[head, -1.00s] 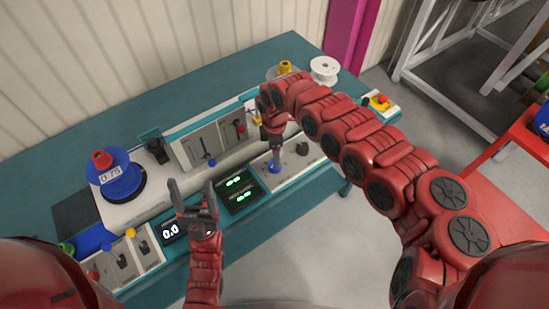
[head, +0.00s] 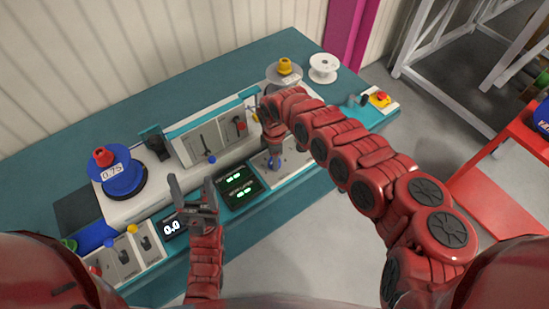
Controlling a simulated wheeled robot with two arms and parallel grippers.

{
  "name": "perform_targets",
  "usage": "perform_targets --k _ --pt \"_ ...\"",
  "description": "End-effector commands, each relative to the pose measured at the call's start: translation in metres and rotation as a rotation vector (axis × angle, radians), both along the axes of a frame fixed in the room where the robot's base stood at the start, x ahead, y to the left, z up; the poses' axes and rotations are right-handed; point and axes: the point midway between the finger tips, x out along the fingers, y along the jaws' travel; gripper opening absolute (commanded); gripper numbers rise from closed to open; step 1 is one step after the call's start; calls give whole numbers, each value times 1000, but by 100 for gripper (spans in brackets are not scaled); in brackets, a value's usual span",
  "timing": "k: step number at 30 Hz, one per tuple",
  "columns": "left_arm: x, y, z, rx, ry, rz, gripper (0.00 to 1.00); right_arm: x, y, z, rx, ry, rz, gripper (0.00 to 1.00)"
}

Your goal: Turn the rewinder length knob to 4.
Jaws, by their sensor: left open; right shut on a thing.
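The rewinder is the long white and teal machine (head: 112,206) on the teal table. My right gripper (head: 274,158) points down at its front right panel and is shut on a small knob with blue (head: 275,164) showing at its foot. The jaws hide most of this knob, so its setting and any scale marks cannot be read.
A blue reel (head: 123,178) marked 0.75 stands on the machine's left. A grey reel with a yellow hub (head: 284,71) and a white spool (head: 323,68) stand at the back right. Small switches (head: 123,256) lie front left. A yellow box with a red button (head: 381,99) sits on the right.

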Motion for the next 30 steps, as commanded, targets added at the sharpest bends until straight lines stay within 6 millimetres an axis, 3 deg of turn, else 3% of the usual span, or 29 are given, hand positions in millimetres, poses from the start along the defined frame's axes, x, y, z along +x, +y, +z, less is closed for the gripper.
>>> perform_targets --k 1,3,4,17,30 --pt "0 0 0 0 0 0 69 0 0 0 0 -1 0 14" --pt "0 0 0 0 0 0 69 0 0 0 0 -1 0 1" --pt "0 0 0 0 0 0 69 0 0 0 0 -1 0 0" --pt "0 0 1 0 0 0 69 0 -1 1 -1 -1 -93 0" --pt "0 0 6 0 0 0 69 1 -2 2 -3 -2 -469 0"
